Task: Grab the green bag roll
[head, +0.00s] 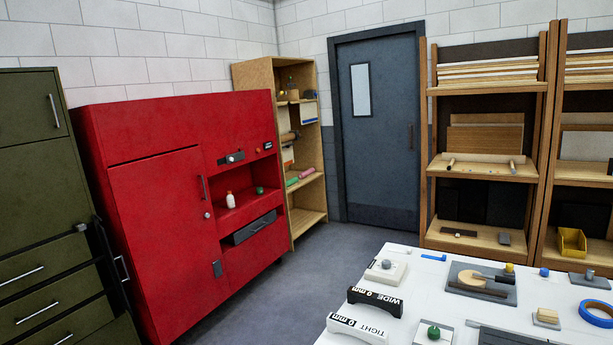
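A small green roll (292,182), which looks like the green bag roll, lies on a middle shelf of the open wooden shelf unit (322,150) in the back corner. A pink roll (307,173) lies beside it on the right. Both are small and far off in the head view. My gripper is not in view, so whether it is open or shut does not show.
A red cabinet (155,200) stands left of the shelf unit, with a green drawer cabinet (35,150) at far left. A white worktable (395,260) with several tools fills the lower right. Grey floor (325,245) lies open between. A closed door (380,180) stands behind.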

